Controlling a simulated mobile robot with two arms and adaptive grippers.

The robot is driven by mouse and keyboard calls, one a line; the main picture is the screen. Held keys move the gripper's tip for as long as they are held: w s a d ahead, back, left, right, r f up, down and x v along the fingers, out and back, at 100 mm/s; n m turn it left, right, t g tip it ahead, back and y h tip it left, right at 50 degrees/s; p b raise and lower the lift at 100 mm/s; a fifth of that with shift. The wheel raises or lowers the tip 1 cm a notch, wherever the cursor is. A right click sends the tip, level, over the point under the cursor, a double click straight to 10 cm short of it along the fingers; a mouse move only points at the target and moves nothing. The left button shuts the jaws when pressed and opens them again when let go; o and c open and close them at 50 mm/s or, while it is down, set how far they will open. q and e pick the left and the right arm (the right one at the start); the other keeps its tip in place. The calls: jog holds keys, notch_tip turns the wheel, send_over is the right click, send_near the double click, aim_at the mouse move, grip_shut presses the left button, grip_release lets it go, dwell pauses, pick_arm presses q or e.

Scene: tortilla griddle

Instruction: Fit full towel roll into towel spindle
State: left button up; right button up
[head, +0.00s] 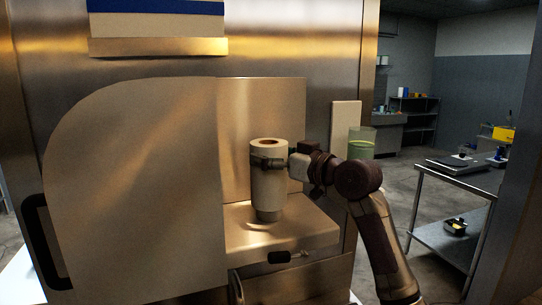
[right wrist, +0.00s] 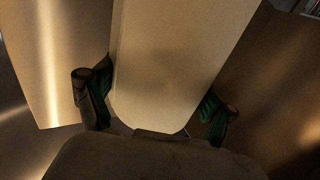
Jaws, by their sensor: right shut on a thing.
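The full towel roll (head: 268,190) is a pale upright cylinder with a brown-rimmed hole in its top. My right gripper (head: 267,162) is shut around its upper part, reaching in from the right. In the right wrist view the pale roll (right wrist: 170,75) stands between the two fingers of the gripper (right wrist: 155,102). Just under the roll a narrower round piece (head: 268,216), apparently the towel spindle, stands on the metal shelf of the dispenser (head: 315,232). The roll is lined up above it; whether it is seated on it I cannot tell. My left gripper is not in view.
A large metal panel with a rounded corner (head: 135,190) stands left of the roll. A metal back plate (head: 262,105) rises behind it.

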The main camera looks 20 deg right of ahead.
jog(key=shift+f, duration=0.45)
dwell(0.4)
jog(key=o, duration=1.4)
jog(key=shift+s+d, duration=0.1)
jog(key=shift+b+v, duration=0.8)
jog(key=shift+v, duration=3.05)
